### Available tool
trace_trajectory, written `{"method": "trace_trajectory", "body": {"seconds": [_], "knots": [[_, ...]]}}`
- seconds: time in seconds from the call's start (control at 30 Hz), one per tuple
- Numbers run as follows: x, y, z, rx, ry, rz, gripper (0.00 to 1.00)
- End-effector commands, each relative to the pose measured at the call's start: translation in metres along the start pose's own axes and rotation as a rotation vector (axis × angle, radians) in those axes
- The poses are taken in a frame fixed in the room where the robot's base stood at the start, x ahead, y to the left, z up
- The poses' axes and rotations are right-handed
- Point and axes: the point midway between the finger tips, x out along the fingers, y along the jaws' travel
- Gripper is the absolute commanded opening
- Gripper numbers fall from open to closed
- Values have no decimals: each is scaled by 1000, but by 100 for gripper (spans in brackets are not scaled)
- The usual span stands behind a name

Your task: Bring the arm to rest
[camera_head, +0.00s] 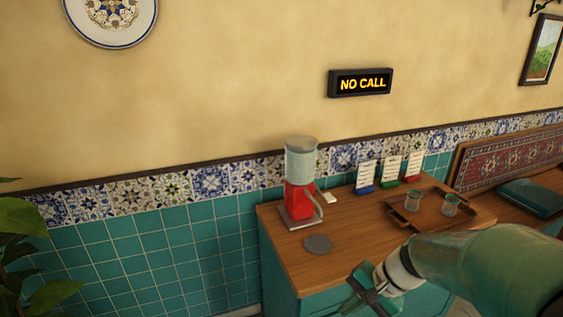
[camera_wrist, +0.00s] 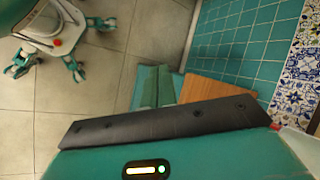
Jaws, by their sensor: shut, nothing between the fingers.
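My arm reaches in from the lower right of the head view. My gripper (camera_head: 368,291) is at its end, in front of the wooden-topped counter (camera_head: 286,255) and near its front edge. It is shut, with nothing seen in it. In the wrist view, a dark bar and a teal housing with a small lit panel fill the lower part.
On the counter stand a red dispenser with a clear top (camera_head: 300,190), a grey disc (camera_head: 318,244), several cards on coloured stands, and a wooden tray (camera_head: 424,224) with two glasses. A plant (camera_head: 22,225) is at left. The wrist view shows open tiled floor (camera_wrist: 108,85).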

Motion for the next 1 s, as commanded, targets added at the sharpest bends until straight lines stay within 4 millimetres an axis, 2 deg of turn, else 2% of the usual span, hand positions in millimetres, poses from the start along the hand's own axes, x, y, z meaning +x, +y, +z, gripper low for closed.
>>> {"method": "trace_trajectory", "body": {"seconds": [0.03, 0.2, 0.6, 0.8, 1.0], "knots": [[-9, -3, 12, -62, 34, 38, 0], [-36, -3, 44, -252, 149, 164, 0], [-100, 6, 104, -654, 457, 373, 0], [-116, 10, 115, -742, 541, 410, 0], [-117, 11, 115, -749, 546, 414, 0]]}}
